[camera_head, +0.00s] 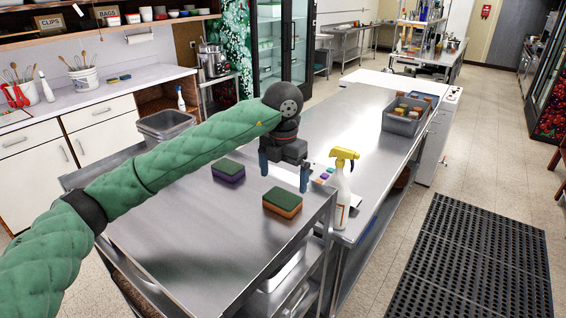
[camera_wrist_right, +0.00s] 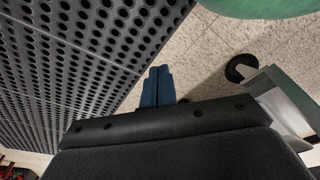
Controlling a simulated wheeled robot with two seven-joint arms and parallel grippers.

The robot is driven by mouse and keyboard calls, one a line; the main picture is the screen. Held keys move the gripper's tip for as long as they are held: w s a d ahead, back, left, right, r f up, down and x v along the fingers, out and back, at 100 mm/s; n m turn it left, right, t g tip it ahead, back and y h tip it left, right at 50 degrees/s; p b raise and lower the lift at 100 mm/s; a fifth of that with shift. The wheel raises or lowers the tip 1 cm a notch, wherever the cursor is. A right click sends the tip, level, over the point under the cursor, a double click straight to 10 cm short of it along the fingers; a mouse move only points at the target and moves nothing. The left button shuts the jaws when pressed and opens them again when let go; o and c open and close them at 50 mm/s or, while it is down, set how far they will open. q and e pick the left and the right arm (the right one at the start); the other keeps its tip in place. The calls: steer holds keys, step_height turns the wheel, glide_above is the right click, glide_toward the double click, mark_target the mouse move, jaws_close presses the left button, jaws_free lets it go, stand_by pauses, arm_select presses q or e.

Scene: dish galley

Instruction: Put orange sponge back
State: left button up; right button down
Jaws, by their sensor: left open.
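The orange sponge (camera_head: 282,204), with a dark green top, lies flat on the steel table (camera_head: 180,245) near its right edge. My left gripper (camera_head: 284,174) is open, fingers pointing down, just behind the orange sponge in the picture and apart from it. Nothing shows between its fingers. A purple sponge (camera_head: 228,172) with a green top lies to the left of the gripper.
A spray bottle (camera_head: 341,188) with a yellow head stands right of the left gripper. Small coloured pieces lie beside it. A grey tub (camera_head: 166,125) is behind the table. A black floor mat (camera_head: 468,262) lies at right.

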mark_target(283, 198)
arm_select(q)
steer(key=shift+r+b, duration=0.95)
steer(key=shift+r, duration=1.7)
arm_select(e)
steer(key=shift+w+a+r, duration=0.25)
steer(key=shift+r, duration=0.6)
steer(key=shift+w+a+r, duration=0.3)
steer(key=shift+r, duration=0.6)
steer(key=shift+w+a+r, duration=0.25)
steer(key=shift+r, duration=0.6)
arm_select(q)
steer(key=shift+f, duration=0.1)
